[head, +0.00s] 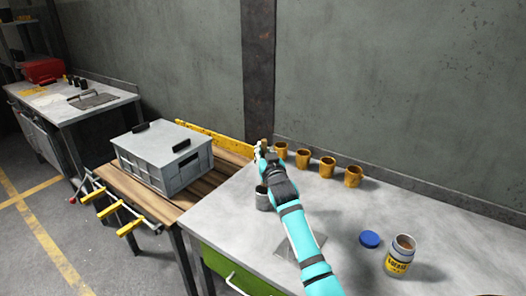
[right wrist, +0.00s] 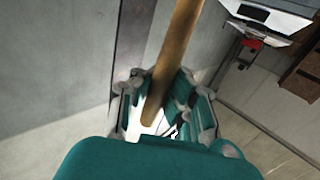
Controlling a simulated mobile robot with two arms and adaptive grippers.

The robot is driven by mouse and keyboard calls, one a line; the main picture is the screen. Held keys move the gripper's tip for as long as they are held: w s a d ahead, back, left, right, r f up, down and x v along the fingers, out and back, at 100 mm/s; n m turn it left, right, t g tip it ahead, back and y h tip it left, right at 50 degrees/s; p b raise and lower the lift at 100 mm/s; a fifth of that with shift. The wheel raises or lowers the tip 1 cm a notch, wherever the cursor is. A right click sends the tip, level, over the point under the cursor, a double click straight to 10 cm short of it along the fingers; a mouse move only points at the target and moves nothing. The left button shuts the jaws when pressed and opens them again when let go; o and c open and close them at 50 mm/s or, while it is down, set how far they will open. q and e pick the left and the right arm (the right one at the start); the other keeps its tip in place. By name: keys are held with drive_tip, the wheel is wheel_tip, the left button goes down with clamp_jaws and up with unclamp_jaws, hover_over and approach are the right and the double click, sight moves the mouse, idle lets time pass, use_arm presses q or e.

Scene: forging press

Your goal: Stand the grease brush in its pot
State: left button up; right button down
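My right gripper (head: 262,160) is above the back left part of the grey table. It is shut on the grease brush, whose wooden handle tip (head: 263,144) shows just above the fingers. In the right wrist view the handle (right wrist: 176,50) runs up between the fingers (right wrist: 160,108). The bristle end is hidden. A dark grey pot (head: 262,201) stands on the table just below the gripper, partly covered by my wrist. I cannot tell whether the brush reaches into the pot. My left gripper is not in view.
Several ochre cups (head: 327,167) line the table's back. An open grease jar (head: 400,255) and a blue lid (head: 370,239) stand at the right. A flat grey plate (head: 290,250) lies beside my arm. A grey crate (head: 162,160) sits on a wooden bench at the left.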

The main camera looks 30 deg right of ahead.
drive_tip(key=shift+f+b, duration=1.65)
drive_tip(key=shift+f, duration=1.35)
drive_tip(key=c, duration=1.4)
unclamp_jaws()
drive_tip(key=v, duration=1.2)
drive_tip(key=shift+f, duration=0.1)
